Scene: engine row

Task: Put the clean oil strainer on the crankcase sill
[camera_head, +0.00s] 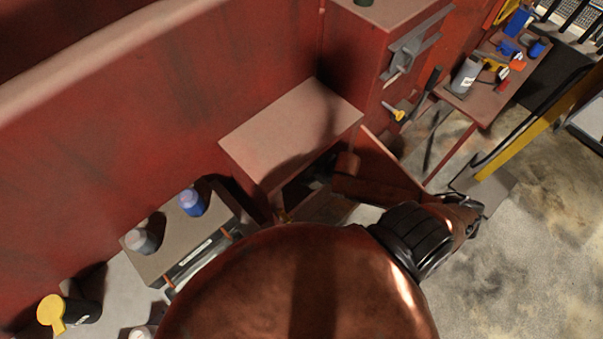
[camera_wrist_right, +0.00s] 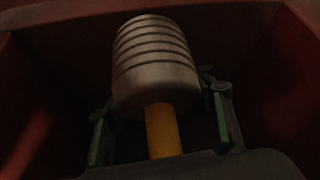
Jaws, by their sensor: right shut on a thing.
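In the right wrist view, a pale grey ribbed cylinder with a yellow stem, which I take for the oil strainer (camera_wrist_right: 158,70), sits between the green-padded fingers of my right gripper (camera_wrist_right: 162,118). The gripper is shut on it. Dark reddish walls surround it. In the head view my right arm reaches into the dark crankcase opening (camera_head: 300,188) under a flat-topped red housing. The gripper and strainer are mostly lost in shadow there. A brownish strip along the opening's lower edge may be the sill (camera_head: 325,208); my arm partly hides it. My left gripper is not in view.
A red door panel (camera_head: 378,160) stands open beside my right arm. A grey case (camera_head: 170,250) with bottles on it stands at left. A cluttered bench (camera_head: 485,95) is at upper right. Bare floor (camera_head: 540,220) lies at right.

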